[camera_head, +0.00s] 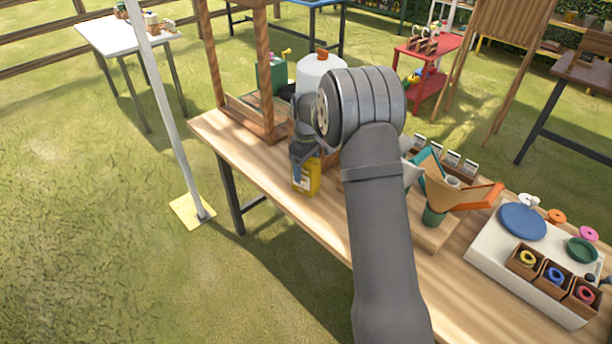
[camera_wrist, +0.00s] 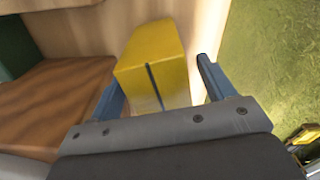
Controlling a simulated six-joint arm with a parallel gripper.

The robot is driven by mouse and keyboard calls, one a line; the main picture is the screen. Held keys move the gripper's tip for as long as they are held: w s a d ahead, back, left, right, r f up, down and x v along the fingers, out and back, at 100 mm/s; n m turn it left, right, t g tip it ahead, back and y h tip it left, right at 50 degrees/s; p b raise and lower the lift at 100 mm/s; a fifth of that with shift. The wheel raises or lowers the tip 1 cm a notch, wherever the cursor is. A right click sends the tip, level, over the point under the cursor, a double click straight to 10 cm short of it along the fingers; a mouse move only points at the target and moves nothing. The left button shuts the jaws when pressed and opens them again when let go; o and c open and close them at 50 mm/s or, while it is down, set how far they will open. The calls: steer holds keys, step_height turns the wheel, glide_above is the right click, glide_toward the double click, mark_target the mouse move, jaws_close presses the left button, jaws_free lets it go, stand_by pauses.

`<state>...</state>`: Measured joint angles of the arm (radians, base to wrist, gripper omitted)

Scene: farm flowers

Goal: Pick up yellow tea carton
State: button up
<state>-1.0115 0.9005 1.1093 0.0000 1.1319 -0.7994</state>
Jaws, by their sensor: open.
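The yellow tea carton (camera_head: 308,178) stands on the wooden table near its front left edge. In the wrist view the yellow carton (camera_wrist: 155,62) lies between the two blue-grey fingers of my gripper (camera_wrist: 163,90). The fingers are apart, with a visible gap at the right finger; the left finger is close beside the carton, and I cannot tell if it touches. In the head view my gripper (camera_head: 305,158) is just above and around the carton's top, partly hiding it. The carton's base is hidden from the wrist view.
A wooden frame (camera_head: 268,105) stands left of the carton on the table (camera_head: 270,184). A white container with a red cap (camera_head: 318,70) is behind. An orange and teal piece (camera_head: 452,190) and a white board (camera_head: 490,268) with spools stand to the right.

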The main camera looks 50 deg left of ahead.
step_height(320, 180, down, 3)
steer(key=shift+r, duration=0.15)
steer(key=shift+c, duration=0.3)
steer(key=c, duration=1)
steer(key=shift+r, duration=0.15)
